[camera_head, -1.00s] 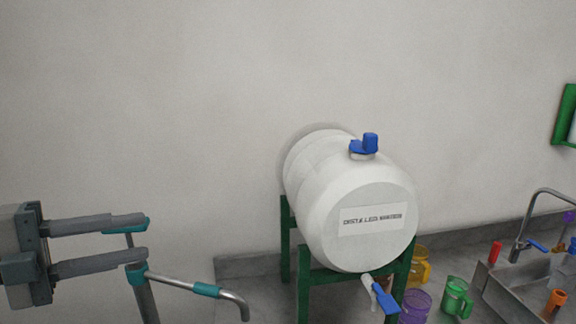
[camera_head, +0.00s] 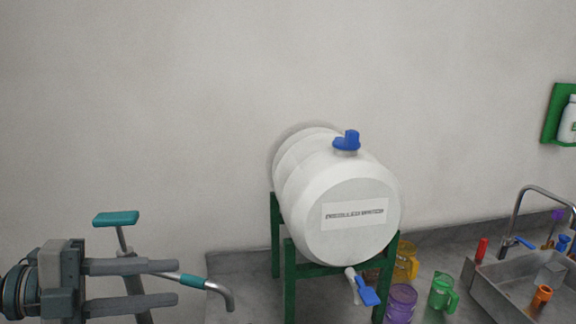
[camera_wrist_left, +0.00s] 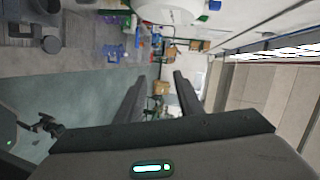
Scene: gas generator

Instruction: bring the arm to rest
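My left gripper (camera_head: 176,283) comes in from the lower left of the head view, its two grey fingers apart with nothing between them. In the left wrist view its two dark fingers (camera_wrist_left: 158,98) are also spread, with only distant room between them. In the head view the fingers overlap a metal stand with a teal top (camera_head: 116,218) and a teal-banded bent pipe (camera_head: 192,281); I cannot tell whether they touch.
A white barrel (camera_head: 352,240) with a blue cap lies on a green stand (camera_head: 290,277). A purple jug (camera_head: 400,303), yellow jug (camera_head: 406,263) and green jug (camera_head: 442,291) stand beside it. A metal sink (camera_head: 500,290) with a faucet is at right.

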